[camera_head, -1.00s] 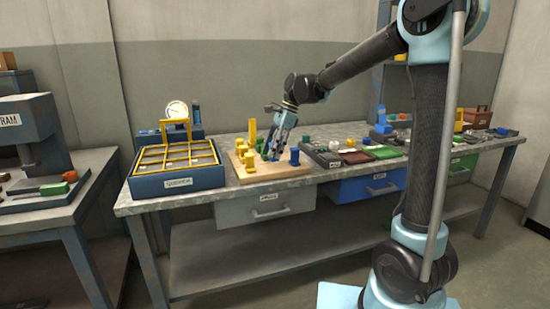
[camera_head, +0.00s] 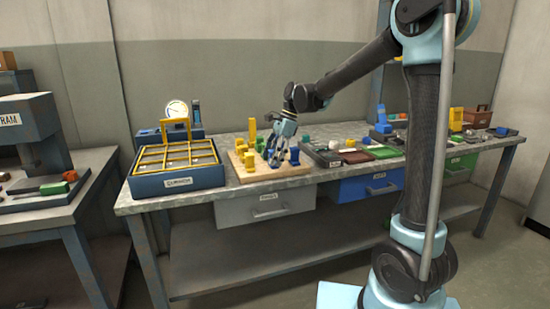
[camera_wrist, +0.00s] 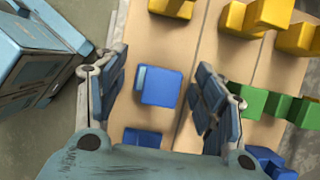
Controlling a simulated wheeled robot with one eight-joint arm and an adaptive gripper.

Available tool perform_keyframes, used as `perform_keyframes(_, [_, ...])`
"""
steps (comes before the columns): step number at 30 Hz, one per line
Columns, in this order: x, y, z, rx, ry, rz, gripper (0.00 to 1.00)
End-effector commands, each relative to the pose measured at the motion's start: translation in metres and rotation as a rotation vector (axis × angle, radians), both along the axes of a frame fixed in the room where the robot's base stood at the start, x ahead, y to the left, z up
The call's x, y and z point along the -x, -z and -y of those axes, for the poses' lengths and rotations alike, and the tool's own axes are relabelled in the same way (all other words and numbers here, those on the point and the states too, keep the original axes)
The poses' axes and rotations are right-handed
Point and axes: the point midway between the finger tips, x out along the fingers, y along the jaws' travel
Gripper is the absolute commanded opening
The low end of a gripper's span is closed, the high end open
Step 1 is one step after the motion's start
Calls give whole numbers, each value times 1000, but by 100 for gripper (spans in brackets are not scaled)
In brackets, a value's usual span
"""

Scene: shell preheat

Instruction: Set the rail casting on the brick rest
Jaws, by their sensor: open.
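My gripper (camera_head: 280,157) hangs, fingers down and open, over the right part of a pale wooden board (camera_head: 252,177) on the bench. In the wrist view my gripper's two fingers (camera_wrist: 163,100) stand apart on either side of a blue block (camera_wrist: 160,87). I see no contact with it. A second blue block (camera_wrist: 142,137) lies nearer the palm. Green blocks (camera_wrist: 268,105) lie to the right, and yellow blocks (camera_wrist: 255,17) are at the top. No label shows which piece is the rail casting, and I cannot pick out the brick rest for certain.
A blue box with a yellow grid (camera_head: 176,178) stands left of the board, with a round gauge (camera_head: 176,109) behind it. A tall yellow piece (camera_head: 252,131) stands at the board's back.

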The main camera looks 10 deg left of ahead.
Motion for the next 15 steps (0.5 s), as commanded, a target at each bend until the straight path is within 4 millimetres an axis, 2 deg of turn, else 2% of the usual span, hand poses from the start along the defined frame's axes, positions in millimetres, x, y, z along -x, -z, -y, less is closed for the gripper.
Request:
perform_keyframes(5, [-2,-10,4,0,2,0,63])
perform_keyframes(15, [-15,-67,25,1,3,-1,63])
